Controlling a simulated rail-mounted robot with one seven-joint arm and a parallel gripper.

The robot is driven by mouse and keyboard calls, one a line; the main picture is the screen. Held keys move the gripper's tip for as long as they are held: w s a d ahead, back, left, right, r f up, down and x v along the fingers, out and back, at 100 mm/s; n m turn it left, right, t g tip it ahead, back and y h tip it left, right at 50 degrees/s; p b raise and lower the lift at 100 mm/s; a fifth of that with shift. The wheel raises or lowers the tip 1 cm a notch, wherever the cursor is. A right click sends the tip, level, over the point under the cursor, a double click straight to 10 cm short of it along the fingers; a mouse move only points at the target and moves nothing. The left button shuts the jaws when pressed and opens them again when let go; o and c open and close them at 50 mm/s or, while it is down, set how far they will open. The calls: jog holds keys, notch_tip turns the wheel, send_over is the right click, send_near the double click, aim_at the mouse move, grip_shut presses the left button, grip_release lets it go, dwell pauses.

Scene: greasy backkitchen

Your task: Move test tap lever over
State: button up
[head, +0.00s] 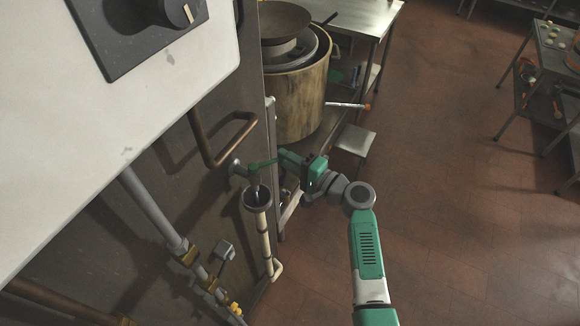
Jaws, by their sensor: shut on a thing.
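The test tap (238,169) sticks out from the metal wall, above a round dark funnel (257,198) on a pale pipe. Its green lever (262,163) reaches right from the tap body toward my gripper. My gripper (279,160), green and dark, comes in from the right and is shut on the lever's outer end. The fingertips are small in this view, and the exact grip is hard to make out. A thin pale streak, perhaps water, shows between the tap and the funnel.
A copper pipe (214,158) bends out of the wall left of the tap. Grey pipes with brass fittings (189,254) run below. A wooden drum (298,100) and a steel table (362,17) stand behind. The tiled floor at right is open.

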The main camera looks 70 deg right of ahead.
jog(key=shift+w+d, duration=0.2)
jog(key=shift+w+d+f+b, duration=0.2)
jog(key=shift+w+b, duration=0.2)
jog(key=shift+b, duration=0.15)
jog(key=shift+w+d+r+b, duration=0.15)
jog(key=shift+w+d+b, duration=0.25)
jog(key=shift+w, duration=0.25)
